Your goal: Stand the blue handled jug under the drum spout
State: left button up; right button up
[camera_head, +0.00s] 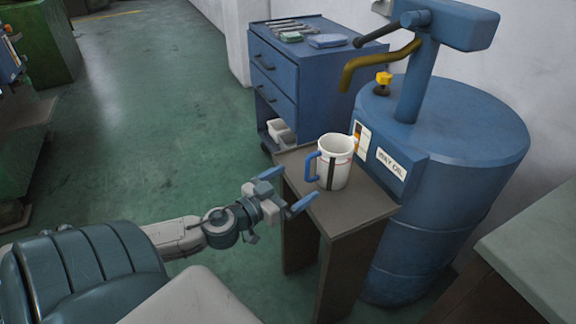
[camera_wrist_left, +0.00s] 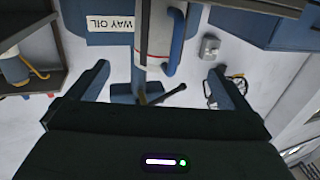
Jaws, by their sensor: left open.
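The white jug with a blue handle (camera_head: 335,165) stands upright on a small brown stand (camera_head: 362,208), its handle toward the left. The blue drum (camera_head: 455,150) stands behind the stand. Its curved brass spout (camera_head: 372,64) hangs above and behind the jug, to the right. My left gripper (camera_head: 287,190) is open and empty, in front of the jug and to its left, not touching it. In the left wrist view the picture is upside down; the jug (camera_wrist_left: 155,35) and its blue handle (camera_wrist_left: 175,45) show ahead between the open fingers (camera_wrist_left: 155,85). My right gripper is not in view.
A blue drawer cabinet (camera_head: 275,75) with tools on top stands behind the stand. A grey-green bench top (camera_head: 535,250) is at the lower right. A green machine (camera_head: 40,40) is at the far left. The green floor (camera_head: 150,120) between is clear.

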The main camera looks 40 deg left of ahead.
pick_arm(q)
jog(key=s+a+f+n+g+y, duration=0.2)
jog(key=s+f+n+g+y, duration=0.2)
jog(key=s+f+g+y, duration=0.4)
jog(key=s+d+f+m+g+h, duration=0.3)
jog(key=s+d+f+g+h, duration=0.2)
jog(key=s+d+f, duration=0.4)
jog(key=s+d, duration=0.2)
jog(key=d, duration=0.1)
jog(key=shift+s+f+m+g, duration=0.2)
jog(key=shift+f+m+g, duration=0.1)
jog(key=shift+m+g, duration=0.1)
dwell(1.0)
